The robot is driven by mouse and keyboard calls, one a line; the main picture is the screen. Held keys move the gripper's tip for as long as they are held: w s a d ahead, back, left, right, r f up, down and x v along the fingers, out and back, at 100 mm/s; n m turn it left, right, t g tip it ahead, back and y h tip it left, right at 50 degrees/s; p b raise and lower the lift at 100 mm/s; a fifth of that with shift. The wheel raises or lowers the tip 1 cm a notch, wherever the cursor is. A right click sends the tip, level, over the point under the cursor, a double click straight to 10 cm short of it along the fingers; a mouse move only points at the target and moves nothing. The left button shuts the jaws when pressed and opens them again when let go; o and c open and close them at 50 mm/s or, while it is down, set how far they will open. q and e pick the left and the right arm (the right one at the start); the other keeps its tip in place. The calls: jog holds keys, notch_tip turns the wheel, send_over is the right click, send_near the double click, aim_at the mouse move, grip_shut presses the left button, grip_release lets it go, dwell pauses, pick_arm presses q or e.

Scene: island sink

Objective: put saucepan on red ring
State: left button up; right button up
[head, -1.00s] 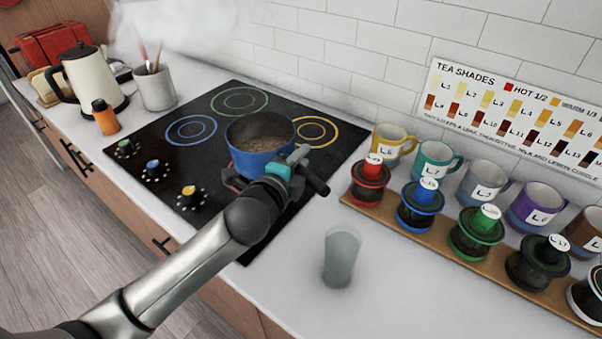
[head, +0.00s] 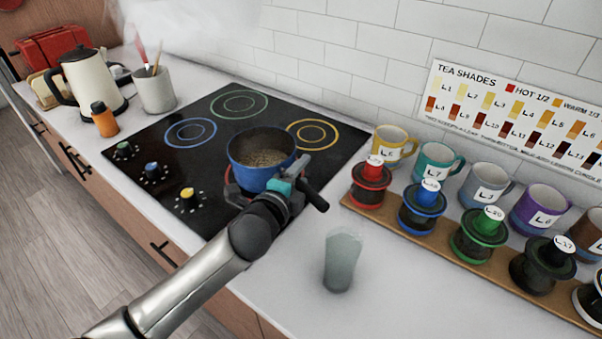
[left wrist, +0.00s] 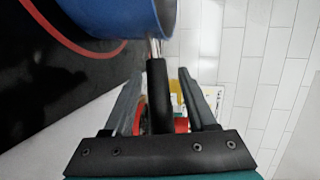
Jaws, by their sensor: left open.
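The blue saucepan (head: 255,178), with grainy brown contents, sits upright over the red ring (head: 233,196) at the cooktop's front right. Part of the ring's red line shows at the pan's lower left; the pan and my arm hide the rest. I cannot tell if the pan is centred on it. My left gripper (head: 296,184) is at the pan's black handle. In the left wrist view the open fingers (left wrist: 160,78) stand on either side of the handle (left wrist: 158,100), with gaps showing. The red ring (left wrist: 85,48) curves beside the pan (left wrist: 125,15) there. My right gripper is not in view.
A green ring (head: 239,104), blue ring (head: 190,132) and yellow ring (head: 312,134) are bare. A glass cup (head: 342,262) stands on the counter right of my arm. Lidded jars on a wooden board (head: 440,248) and several mugs line the right. A kettle (head: 92,82) stands far left.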

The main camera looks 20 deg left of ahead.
pick_arm(q)
jog(key=shift+r, duration=0.2)
jog(key=p+v, duration=0.1)
jog(key=v, duration=1.1)
jog(key=shift+a+f, duration=0.1)
jog(key=shift+f, duration=0.05)
dwell(0.4)
